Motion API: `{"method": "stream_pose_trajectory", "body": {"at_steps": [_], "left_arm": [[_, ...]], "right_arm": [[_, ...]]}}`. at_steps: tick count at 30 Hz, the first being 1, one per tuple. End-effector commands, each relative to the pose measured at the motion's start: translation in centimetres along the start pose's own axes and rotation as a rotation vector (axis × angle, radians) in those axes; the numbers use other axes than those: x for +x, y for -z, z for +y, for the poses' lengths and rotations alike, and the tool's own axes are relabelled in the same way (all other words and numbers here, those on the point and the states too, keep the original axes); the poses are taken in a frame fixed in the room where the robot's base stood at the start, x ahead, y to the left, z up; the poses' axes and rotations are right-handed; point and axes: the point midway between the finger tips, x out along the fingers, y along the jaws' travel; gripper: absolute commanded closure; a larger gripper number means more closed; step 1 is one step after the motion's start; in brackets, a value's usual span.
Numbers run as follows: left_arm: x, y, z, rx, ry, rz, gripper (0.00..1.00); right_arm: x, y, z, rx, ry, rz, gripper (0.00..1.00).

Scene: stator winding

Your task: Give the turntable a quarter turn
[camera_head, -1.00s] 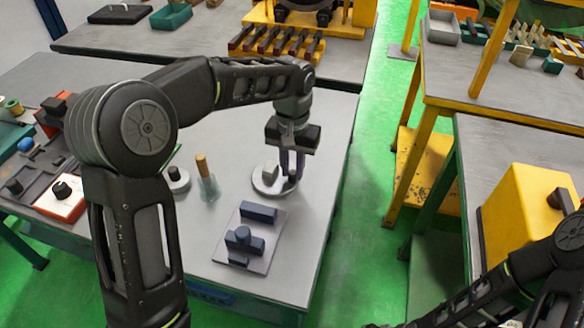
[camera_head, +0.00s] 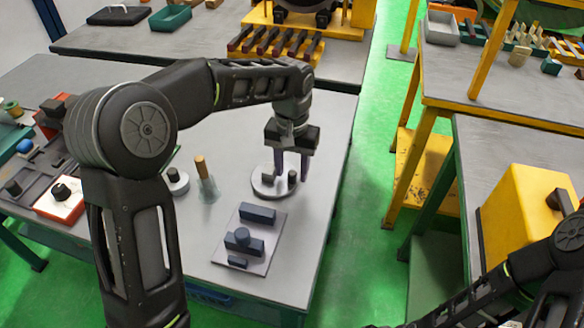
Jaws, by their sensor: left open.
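The turntable is a pale round disc (camera_head: 262,190) on the grey bench. A small grey block (camera_head: 268,177) stands on its left part, and a short dark peg (camera_head: 292,176) on its right part. My left gripper (camera_head: 292,178) points down over the right part of the disc. It is open, with one finger on each side of the peg in the picture. I cannot tell whether either finger touches it. Of my right side, only arm links show at the lower right; the right gripper is out of view.
A plate with dark blue blocks (camera_head: 257,262) lies in front of the turntable. A wooden-handled tool (camera_head: 202,168) stands to its left, beside another small round piece (camera_head: 176,184). The bench's right edge is close to the disc. Bare bench (camera_head: 325,130) lies behind it.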

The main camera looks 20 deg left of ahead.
Motion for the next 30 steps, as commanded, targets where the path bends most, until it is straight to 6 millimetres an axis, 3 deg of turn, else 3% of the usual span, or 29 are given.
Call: {"method": "stream_pose_trajectory", "body": {"at_steps": [5, 18, 30], "left_arm": [[-1.0, 0.1, 0.0, 0.0, 0.0, 0.003, 0.57], [-7.3, 0.1, 0.0, 0.001, 0.0, 0.003, 0.57], [-7.8, 0.0, 0.0, 0.0, 0.0, 0.0, 0.57]], "right_arm": [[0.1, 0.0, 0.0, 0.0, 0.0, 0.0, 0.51], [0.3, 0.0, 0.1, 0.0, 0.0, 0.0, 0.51], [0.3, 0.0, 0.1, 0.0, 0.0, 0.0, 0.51]]}}
